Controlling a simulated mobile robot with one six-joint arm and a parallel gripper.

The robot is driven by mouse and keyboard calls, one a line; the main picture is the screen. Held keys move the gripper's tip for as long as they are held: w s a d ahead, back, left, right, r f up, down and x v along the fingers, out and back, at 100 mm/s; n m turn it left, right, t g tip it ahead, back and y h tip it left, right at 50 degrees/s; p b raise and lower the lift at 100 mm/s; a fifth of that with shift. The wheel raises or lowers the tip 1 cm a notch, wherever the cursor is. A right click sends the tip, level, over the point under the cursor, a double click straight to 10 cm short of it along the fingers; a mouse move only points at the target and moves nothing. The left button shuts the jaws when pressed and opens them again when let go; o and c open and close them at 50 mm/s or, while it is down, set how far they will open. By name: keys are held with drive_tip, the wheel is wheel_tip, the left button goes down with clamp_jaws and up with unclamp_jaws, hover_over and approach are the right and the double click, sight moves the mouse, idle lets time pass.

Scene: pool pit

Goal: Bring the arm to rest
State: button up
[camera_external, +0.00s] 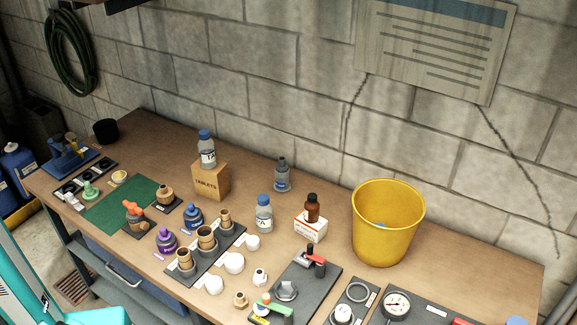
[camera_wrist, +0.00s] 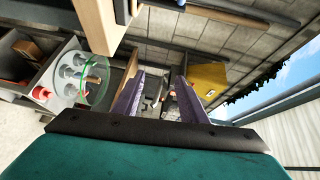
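My gripper (camera_wrist: 157,95) shows in the wrist view as two dark purple fingers standing wide apart. No held thing shows between them; small, unclear objects appear beyond the gap. In the external view, teal parts at the lower left edge look like my arm; the gripper itself is not visible there. The arm's full pose cannot be told.
A long wooden bench (camera_external: 140,138) runs along the block wall, crowded with bottles, pots and tools. A yellow bucket (camera_external: 386,222) stands at its right. In the wrist view, a clear round part with a green rim (camera_wrist: 88,76) lies left of the fingers.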

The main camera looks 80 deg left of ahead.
drive_tip(key=s+d+f+m+h, duration=0.3)
drive_tip(key=s+d+f+m, duration=0.1)
drive_tip(key=s+d+f, duration=0.6)
drive_tip(key=s+d+f+g+b, duration=0.1)
drive_tip(key=s+f+g, duration=0.1)
drive_tip(key=s+f, duration=0.45)
drive_tip(key=s+a+f+n+g+y, duration=0.25)
drive_tip(key=a+f, duration=0.55)
drive_tip(key=a, duration=0.5)
drive_tip(key=s+a+f+n+g+y, duration=0.1)
drive_tip(key=s+a+f+n+g, duration=0.25)
drive_tip(key=a+f, duration=0.75)
drive_tip(key=s+a+f+n+g+y, duration=0.2)
drive_tip(key=s+a+f+n+g, duration=0.3)
drive_tip(key=a, duration=1)
drive_tip(key=s+a+f+n+g+h, duration=0.15)
drive_tip(key=s+a+f+g, duration=0.45)
drive_tip(key=s+a, duration=0.65)
drive_tip(key=s+f+n+g+h, duration=0.2)
drive_tip(key=s+n, duration=0.4)
drive_tip(key=s, duration=1.3)
drive_tip(key=g+h, duration=0.1)
drive_tip(key=h, duration=0.1)
drive_tip(key=shift+s+g+h, duration=0.3)
drive_tip(key=shift+g, duration=0.1)
drive_tip(key=shift+a+n, duration=0.1)
drive_tip(key=shift+n, duration=0.15)
